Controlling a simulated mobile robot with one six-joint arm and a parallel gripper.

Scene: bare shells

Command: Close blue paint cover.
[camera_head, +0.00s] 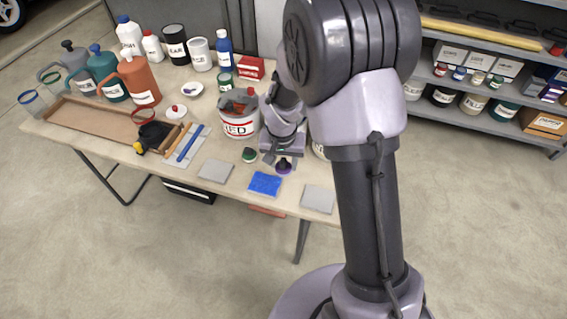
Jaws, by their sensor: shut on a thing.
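My gripper (282,161) points down over the front of the table, shut on a small dark purple-blue round thing (284,168). It looks like a small pot or cap; whether it touches the table is unclear. A blue square pad (265,183) lies just in front and to the left. A small dark green round thing (249,155) stands left of my gripper. A white disc with a purple-blue centre (192,89) and a white disc with a red one (176,112) lie farther back. Which piece is the blue paint cover cannot be told for sure.
A white bucket (239,115) with red items stands behind my gripper. Grey square pads (216,170) (318,199) lie along the front edge. Bottles and cans (175,44) crowd the back. My arm hides the table's right end. A stocked shelf (490,90) stands at right.

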